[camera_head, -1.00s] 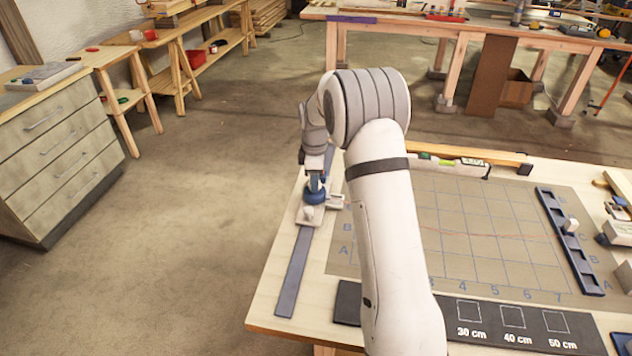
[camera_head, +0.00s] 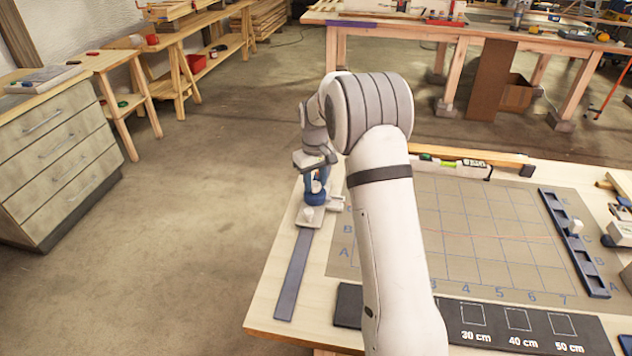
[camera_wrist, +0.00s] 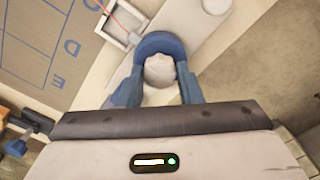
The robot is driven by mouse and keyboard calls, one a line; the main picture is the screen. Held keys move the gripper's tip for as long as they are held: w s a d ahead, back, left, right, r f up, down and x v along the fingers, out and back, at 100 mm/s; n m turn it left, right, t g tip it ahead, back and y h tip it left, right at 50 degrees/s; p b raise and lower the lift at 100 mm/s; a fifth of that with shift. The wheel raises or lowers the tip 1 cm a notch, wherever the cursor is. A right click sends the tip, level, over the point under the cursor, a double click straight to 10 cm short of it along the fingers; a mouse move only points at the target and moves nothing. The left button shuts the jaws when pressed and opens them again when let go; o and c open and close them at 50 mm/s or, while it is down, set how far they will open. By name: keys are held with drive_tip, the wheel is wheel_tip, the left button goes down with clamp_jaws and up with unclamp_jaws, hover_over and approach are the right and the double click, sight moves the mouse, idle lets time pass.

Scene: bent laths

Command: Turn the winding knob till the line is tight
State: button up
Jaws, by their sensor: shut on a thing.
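The pale, rounded winding knob (camera_wrist: 160,71) sits between the two blue fingers of my gripper (camera_wrist: 159,82) in the wrist view. My gripper is shut on it, with a blue round part (camera_wrist: 160,42) curving behind the knob. In the head view my gripper (camera_head: 316,184) points down at the left edge of the table, and the knob is hidden there. The thin red line (camera_head: 500,236) runs across the gridded board; it also shows in the wrist view (camera_wrist: 104,8), entering a small white frame (camera_wrist: 122,24) beside the knob. It looks nearly straight.
A white round knob (camera_head: 308,213) stands on the mount just in front of my gripper, above a dark blue strip (camera_head: 292,275). A slotted blue rail (camera_head: 575,245) stands at the board's right side. A spirit level (camera_head: 450,165) lies behind. Floor is free to the left.

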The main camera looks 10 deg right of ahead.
sight(315, 184)
drive_tip(key=m, duration=0.4)
drive_tip(key=shift+m, duration=0.3)
drive_tip(key=m, duration=0.4)
drive_tip(key=shift+m+b, duration=0.3)
drive_tip(key=shift+b, duration=0.05)
drive_tip(key=m, duration=0.4)
drive_tip(key=shift+m, duration=0.3)
drive_tip(key=m, duration=0.4)
drive_tip(key=shift+m, duration=0.4)
drive_tip(key=o, duration=1)
wheel_tip(315, 184, up, 8)
drive_tip(key=shift+f+b, duration=0.1)
drive_tip(key=shift+b, duration=0.3)
